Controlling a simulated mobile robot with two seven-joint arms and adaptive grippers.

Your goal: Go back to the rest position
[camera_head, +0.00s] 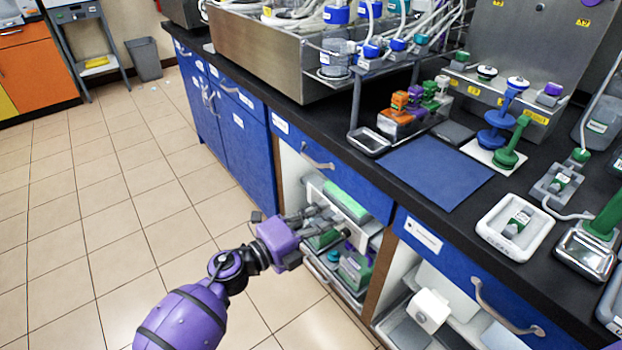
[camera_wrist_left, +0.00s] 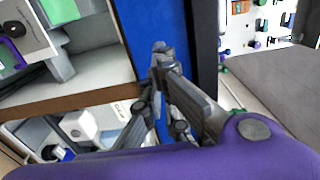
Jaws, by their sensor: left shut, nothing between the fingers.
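My left gripper (camera_head: 322,223) is shut and empty at the end of my purple arm in the head view. It is in front of the open cabinet compartment (camera_head: 338,272) below the counter. In the left wrist view the closed fingers of my left gripper (camera_wrist_left: 160,50) lie before a blue cabinet face (camera_wrist_left: 138,25). I cannot tell from these views whether the fingers touch anything. My right gripper does not show in either view.
The black counter (camera_head: 400,205) holds a blue mat (camera_head: 436,176), a white tray (camera_head: 483,230) and several bioreactor parts. A drawer handle (camera_head: 505,308) sticks out at the lower right.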

